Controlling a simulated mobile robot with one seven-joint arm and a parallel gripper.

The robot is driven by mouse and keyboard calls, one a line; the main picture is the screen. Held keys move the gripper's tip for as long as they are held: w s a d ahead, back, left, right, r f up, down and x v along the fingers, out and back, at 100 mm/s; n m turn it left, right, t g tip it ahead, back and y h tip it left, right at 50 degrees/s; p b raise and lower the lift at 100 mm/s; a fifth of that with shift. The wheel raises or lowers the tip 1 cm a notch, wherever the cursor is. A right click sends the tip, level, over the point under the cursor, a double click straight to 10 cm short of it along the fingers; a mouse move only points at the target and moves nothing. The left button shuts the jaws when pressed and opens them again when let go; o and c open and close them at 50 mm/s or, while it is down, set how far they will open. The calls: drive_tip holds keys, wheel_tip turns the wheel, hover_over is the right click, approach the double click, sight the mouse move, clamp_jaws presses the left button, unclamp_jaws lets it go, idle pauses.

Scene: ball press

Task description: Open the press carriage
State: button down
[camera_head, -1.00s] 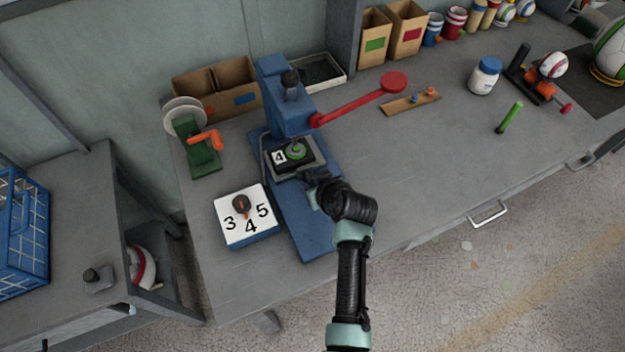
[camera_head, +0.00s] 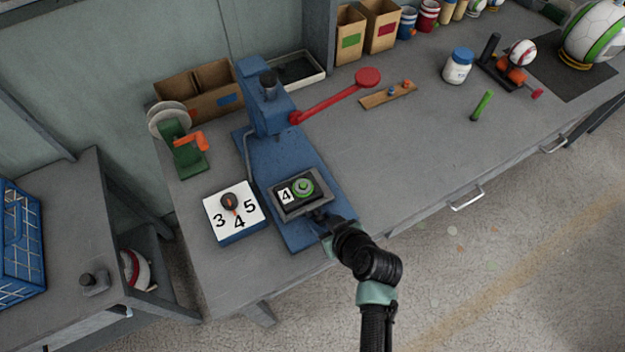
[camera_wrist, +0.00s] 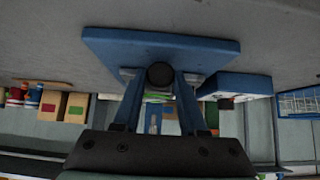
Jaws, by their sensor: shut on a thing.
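The blue press (camera_head: 265,105) stands on the grey bench with its red lever (camera_head: 335,95) pointing right. Its carriage (camera_head: 284,208), a dark tray with a "4" tag and a green round die (camera_head: 303,187), is slid forward on the blue base (camera_head: 290,150), clear of the press head. My gripper (camera_head: 318,222) is at the carriage's front edge. In the wrist view my gripper (camera_wrist: 160,100) is shut on a dark round knob (camera_wrist: 160,75), taken to be the carriage handle. The carriage itself is mostly hidden there.
A dial box (camera_head: 232,213) marked 3, 4, 5 stands just left of the base. A green tape holder (camera_head: 180,145) is behind it. The bench's front right is clear.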

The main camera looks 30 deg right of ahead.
drive_tip(key=shift+s, duration=0.85)
drive_tip(key=shift+w, duration=0.1)
drive_tip(key=shift+c, duration=2.4)
unclamp_jaws()
drive_tip(key=v, duration=1.3)
